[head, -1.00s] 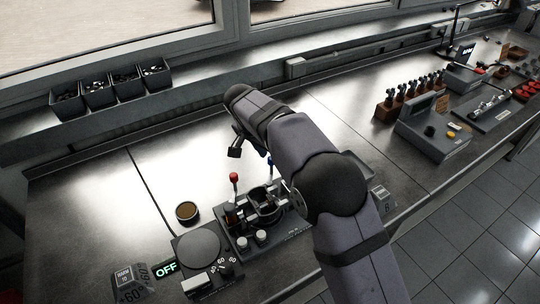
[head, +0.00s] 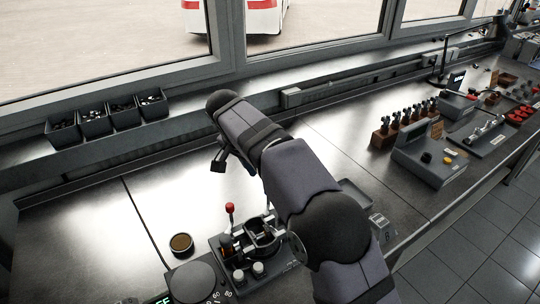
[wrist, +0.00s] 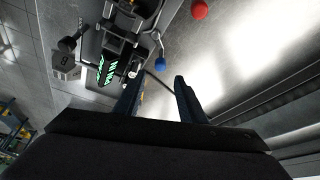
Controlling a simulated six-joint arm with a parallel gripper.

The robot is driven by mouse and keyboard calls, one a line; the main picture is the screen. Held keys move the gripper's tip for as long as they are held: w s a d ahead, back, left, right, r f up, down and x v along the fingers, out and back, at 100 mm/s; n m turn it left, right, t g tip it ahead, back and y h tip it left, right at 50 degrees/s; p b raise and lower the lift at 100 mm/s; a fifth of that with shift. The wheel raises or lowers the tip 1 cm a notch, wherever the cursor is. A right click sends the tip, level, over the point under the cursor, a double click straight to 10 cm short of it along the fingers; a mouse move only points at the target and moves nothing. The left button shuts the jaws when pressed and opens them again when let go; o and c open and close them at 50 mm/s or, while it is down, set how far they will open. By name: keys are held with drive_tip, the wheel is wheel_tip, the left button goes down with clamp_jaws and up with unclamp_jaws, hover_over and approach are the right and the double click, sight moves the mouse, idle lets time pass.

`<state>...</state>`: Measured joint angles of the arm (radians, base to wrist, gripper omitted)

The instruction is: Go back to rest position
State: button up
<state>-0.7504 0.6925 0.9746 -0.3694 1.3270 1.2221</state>
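My gripper (wrist: 161,92) shows in the wrist view with its two dark fingers apart and nothing between them. It hangs above the bench, clear of the fixture below. In the head view my arm reaches over the bench and hides most of the gripper; only a dark part shows left of the wrist. The fixture (head: 262,238) with a red-knobbed lever (head: 230,207) stands below my arm. The wrist view shows the red knob (wrist: 199,9) and a blue knob (wrist: 160,65) beside the fixture.
A round dial device (head: 192,283) and a small round brown-topped cup (head: 181,244) stand front left. Dark bins (head: 110,118) line the window sill. A wooden rack of several dark parts (head: 384,138) and a grey box (head: 425,165) stand right. The left bench surface is largely clear.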

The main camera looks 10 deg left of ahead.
drive_tip(key=s+d+f+n+g+y, duration=0.15)
drive_tip(key=s+d+f, duration=0.25)
drive_tip(key=s+d, duration=0.55)
drive_tip(key=s+d+f+n+g, duration=0.15)
drive_tip(key=s+d+f, duration=0.45)
drive_tip(key=d, duration=0.6)
drive_tip(key=s+d+f+n+g, duration=0.1)
drive_tip(key=s+d+f+n, duration=0.15)
drive_tip(key=s+d, duration=0.8)
wheel_tip(320, 180, up, 15)
drive_tip(key=w+p, duration=0.1)
drive_tip(key=p, duration=1.5)
drive_tip(key=shift+f+m, duration=0.15)
drive_tip(key=shift+m, duration=0.3)
